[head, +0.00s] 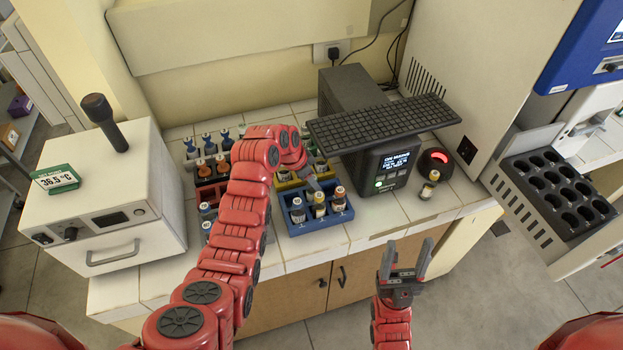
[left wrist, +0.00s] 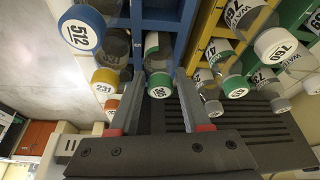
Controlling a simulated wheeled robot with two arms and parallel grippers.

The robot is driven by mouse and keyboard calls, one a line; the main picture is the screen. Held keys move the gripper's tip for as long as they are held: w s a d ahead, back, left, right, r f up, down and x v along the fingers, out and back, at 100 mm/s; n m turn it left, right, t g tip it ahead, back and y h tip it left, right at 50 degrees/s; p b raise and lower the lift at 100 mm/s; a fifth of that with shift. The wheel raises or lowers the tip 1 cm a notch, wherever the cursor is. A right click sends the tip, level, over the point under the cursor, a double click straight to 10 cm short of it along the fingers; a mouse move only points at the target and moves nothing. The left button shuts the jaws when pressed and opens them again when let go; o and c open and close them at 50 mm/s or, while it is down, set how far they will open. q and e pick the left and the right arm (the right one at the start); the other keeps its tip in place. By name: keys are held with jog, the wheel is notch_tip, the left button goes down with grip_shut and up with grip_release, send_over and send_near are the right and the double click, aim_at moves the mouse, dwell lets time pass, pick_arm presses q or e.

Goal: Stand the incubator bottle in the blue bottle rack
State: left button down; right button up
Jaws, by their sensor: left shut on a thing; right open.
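The blue bottle rack (head: 318,226) stands near the front edge of the bench and holds several bottles in its front row. My left gripper (head: 314,186) reaches down over the rack from behind. My right gripper (head: 404,268) is open and empty, in front of the bench. Which bottle came from the incubator cannot be told.
A white incubator box (head: 120,205) reading 36.5 °C stands left. Other racks with bottles lie behind my left arm. A dark device with a keyboard (head: 383,123) stands right of the racks, with a lone bottle (head: 430,184) by a red-lit button (head: 438,158).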

pick_arm(q)
jog(key=c, duration=0.6)
grip_release()
jog(key=shift+c, duration=0.2)
jog(key=shift+r+p, duration=0.15)
jog(key=shift+p, duration=0.15)
jog(key=shift+a+r+b, duration=0.1)
jog(key=shift+b, duration=0.2)
jog(key=p+v, duration=0.3)
jog(key=v, duration=0.8)
jog(key=shift+r, duration=0.3)
jog(key=shift+a+f, duration=0.1)
